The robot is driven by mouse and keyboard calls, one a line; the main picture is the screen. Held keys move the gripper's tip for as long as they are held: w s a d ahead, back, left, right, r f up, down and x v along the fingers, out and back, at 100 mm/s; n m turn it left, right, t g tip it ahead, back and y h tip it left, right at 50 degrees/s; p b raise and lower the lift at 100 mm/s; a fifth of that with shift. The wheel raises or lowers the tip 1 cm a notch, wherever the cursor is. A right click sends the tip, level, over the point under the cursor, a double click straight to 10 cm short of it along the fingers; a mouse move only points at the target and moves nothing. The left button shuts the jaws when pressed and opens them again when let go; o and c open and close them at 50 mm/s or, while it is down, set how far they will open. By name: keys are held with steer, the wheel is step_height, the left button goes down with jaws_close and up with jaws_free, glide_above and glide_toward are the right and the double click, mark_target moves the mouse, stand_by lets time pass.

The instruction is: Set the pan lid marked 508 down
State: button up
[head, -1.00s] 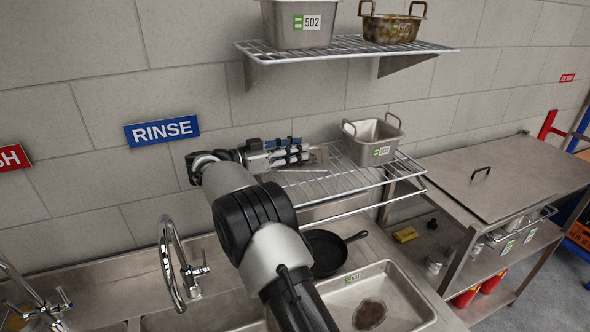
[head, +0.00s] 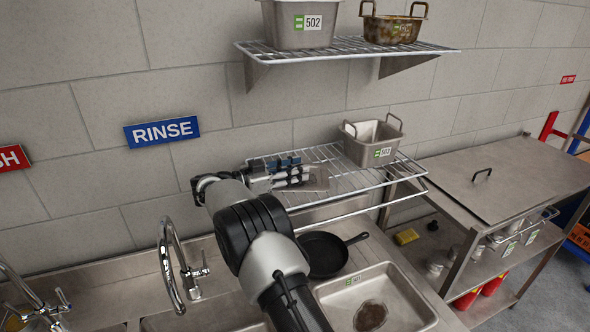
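My gripper (head: 306,177) is over the left part of the wire rack (head: 345,188), below the upper shelf. A flat grey metal piece (head: 320,182), seen nearly edge-on, shows at its fingertips and looks like the pan lid. The gripper appears shut on its edge. The lid is close over the rack wires; I cannot tell if it touches them. Its 508 mark is not readable, and part of it is hidden by the fingers.
A steel pan marked 503 (head: 372,152) stands on the rack to the right. The upper shelf (head: 345,46) holds a pan marked 502 (head: 300,24) and a rusty pan (head: 392,27). Below are a black frying pan (head: 326,255), a sink (head: 372,290) and a tap (head: 172,262).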

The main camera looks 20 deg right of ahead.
steer(key=shift+o, duration=1.3)
steer(key=shift+r, duration=0.15)
